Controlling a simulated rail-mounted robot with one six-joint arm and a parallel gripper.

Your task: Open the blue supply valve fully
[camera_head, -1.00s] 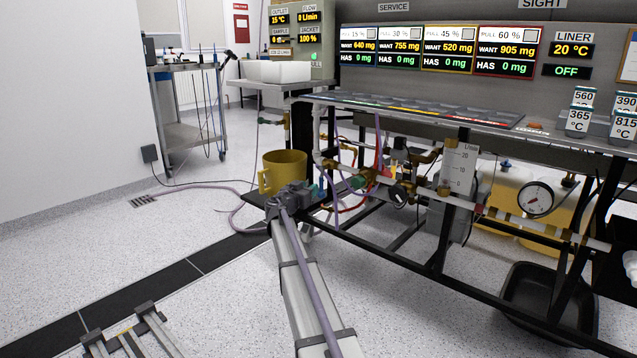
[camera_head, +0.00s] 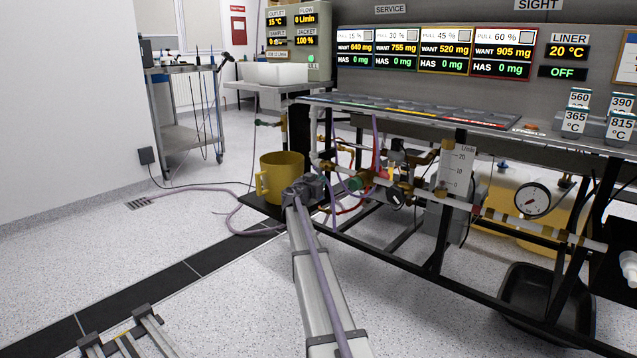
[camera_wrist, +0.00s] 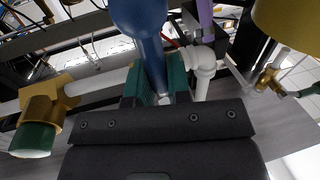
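The blue valve handle (camera_wrist: 140,14) shows in the wrist view as a rounded blue knob at the top, with a blue stem running down toward my gripper (camera_wrist: 157,84). Green finger pads show on both sides of the stem, just past the dark gripper body. The stem lies between them; whether the pads press on it is unclear. In the head view my gripper (camera_head: 322,187) is at the left end of the pipework under the bench, in front of the valve. The blue handle is hidden or too small to make out there.
A yellow mug-like container (camera_head: 282,178) stands just left of my gripper. In the wrist view white pipe (camera_wrist: 205,62) and a brass fitting with a green end (camera_wrist: 35,138) are close by. A dial gauge (camera_head: 533,200) and black frame bars are to the right. Floor at left is mostly clear.

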